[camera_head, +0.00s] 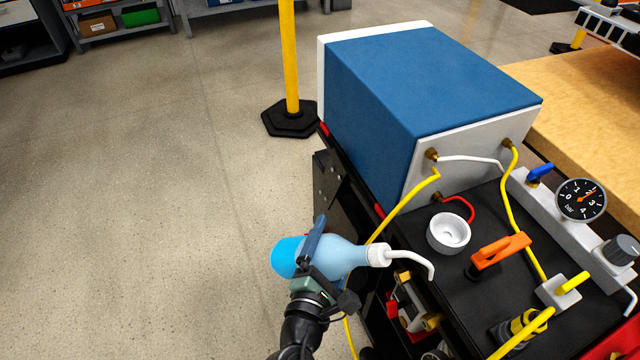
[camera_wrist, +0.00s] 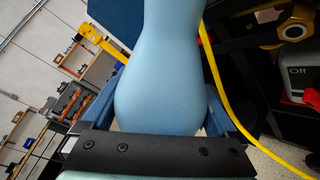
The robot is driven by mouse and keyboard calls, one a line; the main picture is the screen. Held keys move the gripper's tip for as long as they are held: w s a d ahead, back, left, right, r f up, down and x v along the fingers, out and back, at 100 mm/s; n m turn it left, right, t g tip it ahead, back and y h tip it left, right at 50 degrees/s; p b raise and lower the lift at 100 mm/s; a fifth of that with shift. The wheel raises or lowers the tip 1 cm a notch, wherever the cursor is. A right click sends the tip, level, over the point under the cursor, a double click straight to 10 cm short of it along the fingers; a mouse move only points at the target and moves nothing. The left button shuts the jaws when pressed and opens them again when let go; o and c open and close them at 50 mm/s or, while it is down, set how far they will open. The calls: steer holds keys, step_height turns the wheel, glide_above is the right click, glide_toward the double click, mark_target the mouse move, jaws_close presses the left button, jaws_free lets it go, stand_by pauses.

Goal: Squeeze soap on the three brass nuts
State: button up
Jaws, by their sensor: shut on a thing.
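My gripper (camera_head: 312,253) is shut on a light blue soap bottle (camera_head: 342,253) with a white cap and a bent white spout. The bottle lies on its side in the air, left of the black cart top, with its spout pointing right. Its body fills the middle of the wrist view (camera_wrist: 165,70), between the blue fingers. Brass nuts show on the white face of the blue box: one at upper left (camera_head: 432,154), one at right (camera_head: 507,143) and one lower down (camera_head: 437,197). The spout is apart from all of them.
The blue box (camera_head: 420,80) stands on the black cart top (camera_head: 420,228). A white cup (camera_head: 448,233), an orange-handled tool (camera_head: 499,255), a pressure gauge (camera_head: 581,199) and yellow hoses (camera_head: 516,215) crowd the cart. A yellow post (camera_head: 290,60) stands behind. Floor at left is clear.

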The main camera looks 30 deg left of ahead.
steer(key=w+a+r+m+y+p, duration=0.1)
steer(key=w+a+r+m+p, duration=0.15)
steer(key=a+r, duration=0.25)
steer(key=shift+n, duration=0.25)
steer(key=f+b, duration=0.1)
steer(key=b, duration=0.1)
steer(key=f+b, duration=0.3)
steer(key=b, duration=0.1)
steer(key=shift+w+f, duration=0.3)
steer(key=o, duration=0.8)
steer(key=shift+c, duration=0.2)
steer(key=c, duration=1.3)
